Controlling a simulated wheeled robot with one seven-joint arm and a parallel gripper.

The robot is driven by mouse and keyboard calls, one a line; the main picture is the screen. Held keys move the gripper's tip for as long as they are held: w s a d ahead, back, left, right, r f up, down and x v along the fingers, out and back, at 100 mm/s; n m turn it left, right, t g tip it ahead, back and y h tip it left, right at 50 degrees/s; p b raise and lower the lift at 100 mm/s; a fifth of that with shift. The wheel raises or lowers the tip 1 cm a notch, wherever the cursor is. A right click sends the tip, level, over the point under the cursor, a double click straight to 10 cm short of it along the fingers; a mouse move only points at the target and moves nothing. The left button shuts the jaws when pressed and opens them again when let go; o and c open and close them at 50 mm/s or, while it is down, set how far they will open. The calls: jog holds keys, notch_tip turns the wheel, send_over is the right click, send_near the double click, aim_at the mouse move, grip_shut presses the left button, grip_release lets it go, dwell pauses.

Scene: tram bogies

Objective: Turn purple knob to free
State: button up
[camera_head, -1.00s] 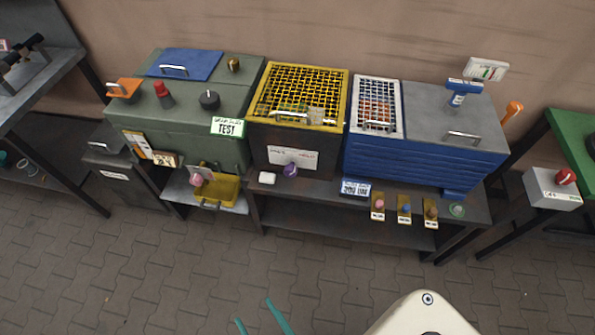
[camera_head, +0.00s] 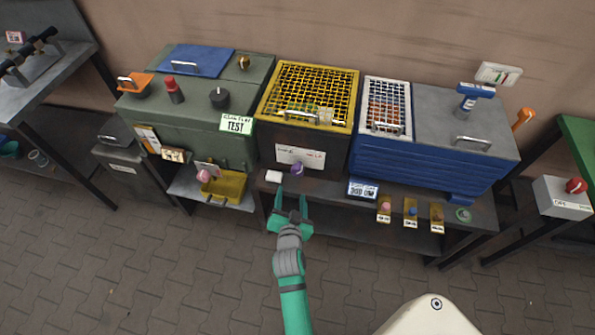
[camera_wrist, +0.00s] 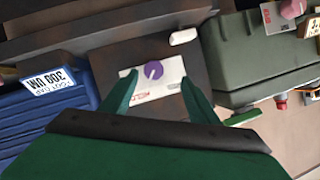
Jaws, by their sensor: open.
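The purple knob (camera_head: 297,169) sits low on the front of the dark box with the yellow mesh top, at the lower edge of a white label plate (camera_head: 300,155). In the wrist view the round purple knob (camera_wrist: 154,70) has a light pointer line, and red print on the plate is only partly legible. My green gripper (camera_head: 291,198) is open and empty, just below and in front of the knob. In the wrist view the knob lies between and beyond the fingertips of my gripper (camera_wrist: 158,82), apart from them.
A white block (camera_head: 273,176) lies left of the knob. The green cabinet (camera_head: 205,130) with a yellow tray (camera_head: 222,187) stands left, the blue ribbed box (camera_head: 430,165) right. A blue-and-white sign (camera_head: 362,189) and several small knobs line the shelf edge. The floor in front is clear.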

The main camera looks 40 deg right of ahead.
aim_at(297, 173)
jog(key=shift+m+h, duration=0.3)
jog(key=shift+m, duration=0.1)
jog(key=x, duration=0.4)
jog(key=d+x, duration=0.1)
jog(key=x, duration=0.3)
jog(key=r+x, duration=0.1)
jog(key=x, duration=0.4)
jog(key=shift+s+d, duration=0.25)
jog(key=shift+s, duration=0.1)
jog(key=c, duration=1)
